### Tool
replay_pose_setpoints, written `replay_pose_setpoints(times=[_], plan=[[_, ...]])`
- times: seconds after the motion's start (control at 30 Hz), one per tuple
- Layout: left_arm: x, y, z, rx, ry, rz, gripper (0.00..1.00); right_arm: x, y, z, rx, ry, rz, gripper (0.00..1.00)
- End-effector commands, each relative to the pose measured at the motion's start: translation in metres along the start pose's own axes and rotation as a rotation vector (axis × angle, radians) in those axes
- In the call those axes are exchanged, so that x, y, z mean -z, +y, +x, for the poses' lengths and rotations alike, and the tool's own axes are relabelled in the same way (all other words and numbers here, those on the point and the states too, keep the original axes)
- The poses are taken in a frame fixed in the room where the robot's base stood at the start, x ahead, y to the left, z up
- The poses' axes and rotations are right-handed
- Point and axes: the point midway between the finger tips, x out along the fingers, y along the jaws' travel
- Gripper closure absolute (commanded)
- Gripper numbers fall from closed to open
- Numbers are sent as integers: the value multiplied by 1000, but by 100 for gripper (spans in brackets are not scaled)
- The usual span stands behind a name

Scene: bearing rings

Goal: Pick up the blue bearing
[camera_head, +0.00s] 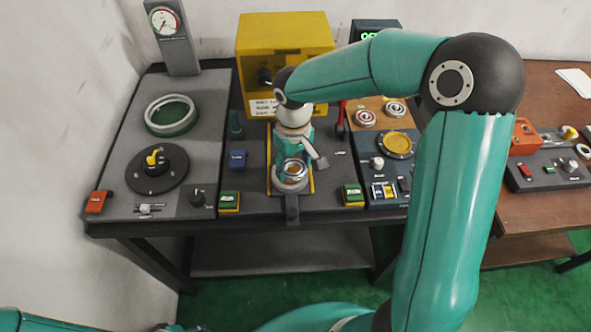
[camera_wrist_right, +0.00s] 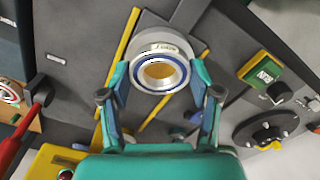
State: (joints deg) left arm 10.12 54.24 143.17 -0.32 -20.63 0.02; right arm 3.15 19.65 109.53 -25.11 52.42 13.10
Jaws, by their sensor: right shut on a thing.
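The blue bearing (camera_wrist_right: 182,73) is a silver ring with a blue inner band and an open centre. It sits between the two fingertips of my right gripper (camera_wrist_right: 160,74), which are shut on its sides. In the head view the bearing (camera_head: 301,175) shows at the tip of my right gripper (camera_head: 292,168), which points down. The bearing is over a round grey seat (camera_wrist_right: 150,20) between yellow rails. I cannot tell whether it touches the seat. My left gripper is not in view.
A yellow box-shaped machine (camera_head: 285,36) stands behind the gripper. Green-yellow buttons (camera_head: 229,201) flank the rails. To the right is a panel with red-and-white rings (camera_head: 365,118) and a yellow disc (camera_head: 397,143).

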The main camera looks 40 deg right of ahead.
Motion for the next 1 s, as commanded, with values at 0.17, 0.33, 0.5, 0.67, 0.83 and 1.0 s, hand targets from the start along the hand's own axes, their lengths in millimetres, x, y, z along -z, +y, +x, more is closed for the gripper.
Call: replay_pose_setpoints(times=[0.17, 0.33, 0.5, 0.67, 0.83, 1.0], plan=[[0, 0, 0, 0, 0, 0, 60, 2, 0, -43, -1, 9, 0, 86], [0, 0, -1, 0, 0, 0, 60, 1, -1, -92, 0, 8, 0, 86], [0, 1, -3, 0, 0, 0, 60, 1, -1, -133, 0, 4, 1, 86], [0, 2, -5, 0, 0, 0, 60, 1, -1, -158, -1, 4, 4, 86], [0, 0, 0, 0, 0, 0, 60, 4, -1, -170, -15, 44, 93, 86], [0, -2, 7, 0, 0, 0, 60, 10, 0, -174, -31, 118, 255, 86]])
